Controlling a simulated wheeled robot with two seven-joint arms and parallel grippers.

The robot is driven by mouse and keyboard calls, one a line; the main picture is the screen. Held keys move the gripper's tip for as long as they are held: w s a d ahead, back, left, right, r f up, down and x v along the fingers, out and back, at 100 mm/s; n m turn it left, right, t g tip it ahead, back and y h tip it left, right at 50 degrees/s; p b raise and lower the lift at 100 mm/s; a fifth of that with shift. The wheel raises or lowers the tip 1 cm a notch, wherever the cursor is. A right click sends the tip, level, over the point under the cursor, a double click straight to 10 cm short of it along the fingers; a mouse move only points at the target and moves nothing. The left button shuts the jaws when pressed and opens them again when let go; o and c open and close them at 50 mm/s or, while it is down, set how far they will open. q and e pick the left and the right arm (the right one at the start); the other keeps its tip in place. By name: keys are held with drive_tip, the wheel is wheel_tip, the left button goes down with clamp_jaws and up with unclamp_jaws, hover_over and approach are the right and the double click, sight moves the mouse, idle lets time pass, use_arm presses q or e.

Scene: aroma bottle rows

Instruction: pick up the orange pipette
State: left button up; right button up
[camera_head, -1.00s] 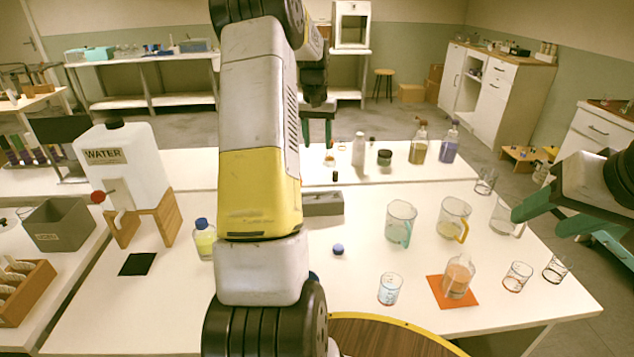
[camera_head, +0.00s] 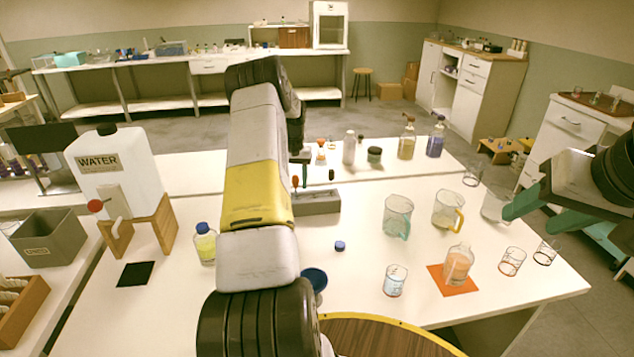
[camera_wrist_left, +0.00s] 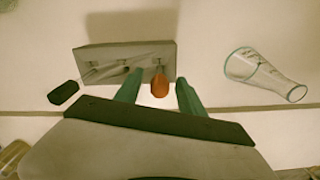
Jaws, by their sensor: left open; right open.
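The orange pipette (camera_head: 295,181) stands in the grey holder block (camera_head: 318,204), just right of my left arm in the head view. In the left wrist view its orange bulb (camera_wrist_left: 159,86) is between the two teal fingers of my left gripper (camera_wrist_left: 160,76). The fingers are apart, with a gap visible on each side of the bulb. My arm hides most of this gripper in the head view. My right gripper (camera_head: 535,214) is open and empty at the far right.
A small black-topped item (camera_head: 331,175) is by the holder; beakers (camera_head: 397,216) and a bottle on an orange mat (camera_head: 437,277) stand to the right. A yellow-liquid bottle (camera_head: 205,245) and water tank (camera_head: 115,170) are left. A blue cap (camera_head: 340,246) lies in front.

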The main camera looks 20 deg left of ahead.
use_arm(q)
drive_tip(key=shift+f, duration=0.5)
drive_tip(key=c, duration=0.8)
wheel_tip(320, 180, up, 10)
drive_tip(key=shift+r, duration=0.1)
drive_tip(key=shift+d, duration=0.1)
